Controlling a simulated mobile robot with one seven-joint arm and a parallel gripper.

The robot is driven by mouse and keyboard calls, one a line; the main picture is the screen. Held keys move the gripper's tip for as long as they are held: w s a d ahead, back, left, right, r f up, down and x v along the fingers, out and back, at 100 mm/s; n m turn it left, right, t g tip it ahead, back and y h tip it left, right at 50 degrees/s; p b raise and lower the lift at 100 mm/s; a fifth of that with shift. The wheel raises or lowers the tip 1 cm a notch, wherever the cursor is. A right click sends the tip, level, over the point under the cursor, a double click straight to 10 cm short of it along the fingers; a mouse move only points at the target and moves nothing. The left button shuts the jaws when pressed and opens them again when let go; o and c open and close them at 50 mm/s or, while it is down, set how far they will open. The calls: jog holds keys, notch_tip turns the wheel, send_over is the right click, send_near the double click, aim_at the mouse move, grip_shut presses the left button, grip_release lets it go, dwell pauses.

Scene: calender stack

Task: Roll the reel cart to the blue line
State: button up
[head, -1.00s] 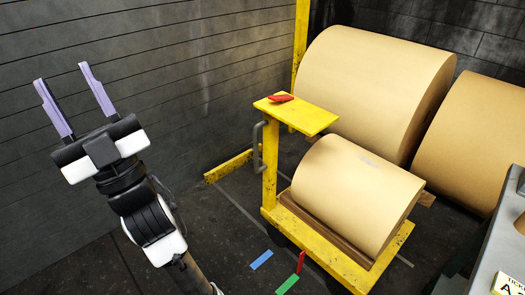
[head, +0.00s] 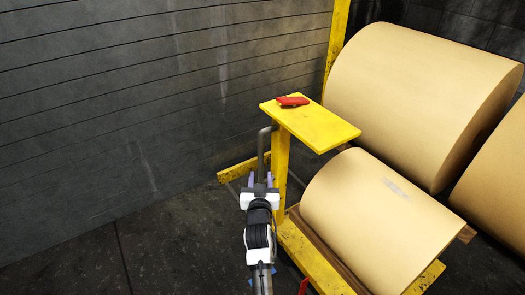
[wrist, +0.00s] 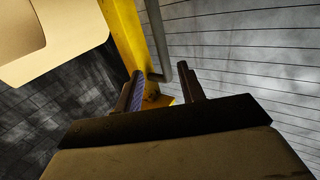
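The yellow reel cart (head: 315,125) stands right of centre in the head view, carrying a tan paper reel (head: 365,215). Its grey handle bar (head: 262,145) stands off the left side of the yellow post and also shows in the wrist view (wrist: 157,35). My gripper (head: 260,179) is open just in front of the handle. In the wrist view its two fingers (wrist: 160,90) stand apart, with the bar's lower end seen between their tips. I cannot tell whether they touch it. The blue line (head: 249,283) shows only as a sliver beside my arm.
A red object (head: 293,101) lies on the cart's top plate. A red marking (head: 303,286) shows on the floor by the cart base. A grey wall (head: 130,110) runs along the left; the floor at left is clear.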

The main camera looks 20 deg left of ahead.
aim_at(261, 154)
jog(key=p+x, duration=0.2)
jog(key=x, duration=1.1)
jog(key=shift+a+r, duration=0.1)
jog(key=shift+a, duration=0.05)
grip_shut()
